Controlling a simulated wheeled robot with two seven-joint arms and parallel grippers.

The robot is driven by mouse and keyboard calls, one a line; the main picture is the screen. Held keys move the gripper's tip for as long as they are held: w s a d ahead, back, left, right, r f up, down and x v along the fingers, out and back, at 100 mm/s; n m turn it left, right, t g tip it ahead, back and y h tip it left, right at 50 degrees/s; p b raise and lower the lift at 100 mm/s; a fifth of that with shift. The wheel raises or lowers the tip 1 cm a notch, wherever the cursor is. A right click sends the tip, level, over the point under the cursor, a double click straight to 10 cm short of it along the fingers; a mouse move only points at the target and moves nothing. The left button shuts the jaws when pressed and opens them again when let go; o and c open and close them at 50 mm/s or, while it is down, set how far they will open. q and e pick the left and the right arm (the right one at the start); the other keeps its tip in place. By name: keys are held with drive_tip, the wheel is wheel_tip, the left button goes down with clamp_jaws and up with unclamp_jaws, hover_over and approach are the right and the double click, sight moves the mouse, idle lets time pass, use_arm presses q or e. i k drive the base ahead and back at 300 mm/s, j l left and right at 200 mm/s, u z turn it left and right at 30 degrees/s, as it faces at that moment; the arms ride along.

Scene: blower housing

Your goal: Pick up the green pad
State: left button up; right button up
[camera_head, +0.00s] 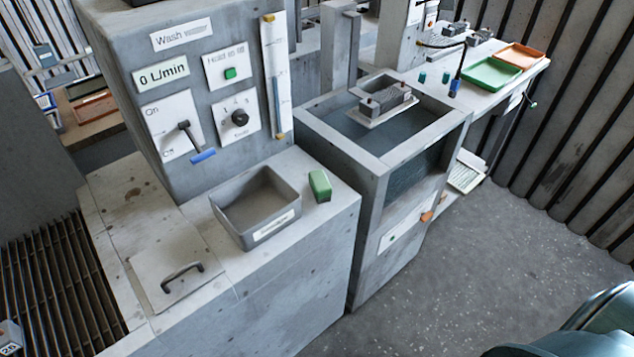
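The green pad (320,186) is a small block that looks rounded on top. It rests on the light grey counter (330,210), just right of a grey open bin (289,218) with a white label. A small gap seems to separate the pad from the bin. Neither of my grippers shows in the head view. A dark teal rounded shape at the lower right corner seems to be part of my own body.
A wash panel (215,100) with a blue-tipped lever (202,155) rises behind the bin. A lid with a dark handle (182,277) lies left. A water tank (365,165) stands right of the counter. Green (490,74) and orange trays (521,57) sit farther back. Floor at right is clear.

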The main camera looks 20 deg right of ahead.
sight(320, 186)
drive_tip(key=l+u, duration=0.25)
drive_tip(key=u, duration=0.15)
drive_tip(key=k+l+u, duration=0.1)
drive_tip(key=l+u, duration=0.15)
drive_tip(key=u, duration=0.15)
drive_tip(key=k+l+u, duration=0.1)
drive_tip(key=l, duration=0.25)
drive_tip(key=k+l, duration=0.2)
drive_tip(key=l, duration=0.2)
drive_tip(key=k+l+u, duration=0.15)
drive_tip(key=l, duration=0.2)
drive_tip(key=k+l, duration=0.15)
drive_tip(key=l, duration=0.2)
drive_tip(key=k+l+u, duration=0.15)
drive_tip(key=l, duration=0.2)
